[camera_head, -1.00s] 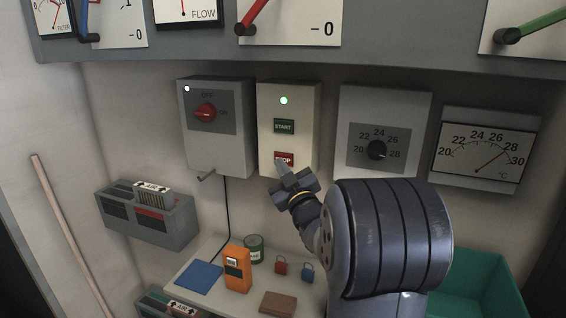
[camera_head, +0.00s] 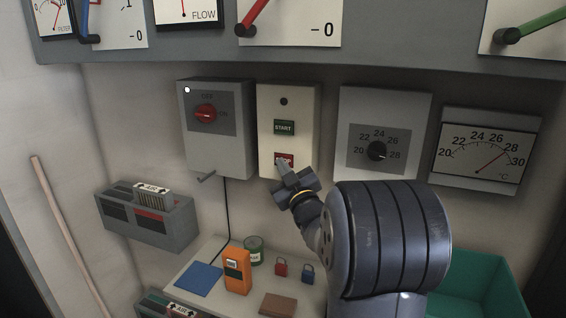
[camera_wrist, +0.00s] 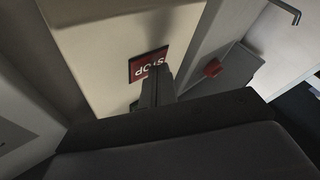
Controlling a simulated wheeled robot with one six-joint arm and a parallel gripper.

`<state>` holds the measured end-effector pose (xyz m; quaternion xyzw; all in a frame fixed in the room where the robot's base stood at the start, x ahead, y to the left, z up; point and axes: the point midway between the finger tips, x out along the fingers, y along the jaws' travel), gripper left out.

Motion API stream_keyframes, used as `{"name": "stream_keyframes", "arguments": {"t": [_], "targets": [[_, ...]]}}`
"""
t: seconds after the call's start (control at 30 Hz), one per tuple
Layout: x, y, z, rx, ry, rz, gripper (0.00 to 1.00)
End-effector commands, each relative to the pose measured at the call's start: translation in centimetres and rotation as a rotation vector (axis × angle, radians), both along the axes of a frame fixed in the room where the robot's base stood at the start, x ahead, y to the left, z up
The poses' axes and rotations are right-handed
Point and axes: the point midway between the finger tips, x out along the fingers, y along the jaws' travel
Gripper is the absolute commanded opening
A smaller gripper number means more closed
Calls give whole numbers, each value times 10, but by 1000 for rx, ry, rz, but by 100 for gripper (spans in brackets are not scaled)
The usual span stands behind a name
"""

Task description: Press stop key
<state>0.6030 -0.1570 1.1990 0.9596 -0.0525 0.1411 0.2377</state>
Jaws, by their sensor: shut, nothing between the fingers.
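The red stop key (camera_head: 279,158) sits low on a cream control box (camera_head: 297,104), below the green start key (camera_head: 284,127). The round lamp (camera_head: 284,101) at the top of the box is dark. My gripper (camera_head: 281,163) is shut and empty, with its fingertips at the stop key, covering its lower part. In the wrist view, the stop key (camera_wrist: 147,62) shows its lettering partly hidden behind the shut fingers (camera_wrist: 158,80). The tips appear to touch the key.
A grey box with a red rotary switch (camera_head: 206,113) and a side lever is left of the control box. A dial box (camera_head: 361,135) and a temperature meter (camera_head: 486,155) are to the right. A shelf below holds an orange device (camera_head: 237,270) and padlocks.

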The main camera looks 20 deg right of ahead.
Motion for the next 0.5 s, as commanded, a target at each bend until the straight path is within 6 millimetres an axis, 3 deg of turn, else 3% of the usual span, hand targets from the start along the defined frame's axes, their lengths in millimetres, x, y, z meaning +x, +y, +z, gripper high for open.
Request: {"name": "stream_keyframes", "arguments": {"t": [0.5], "targets": [[-3,4,-2,0,1,0,0]]}}
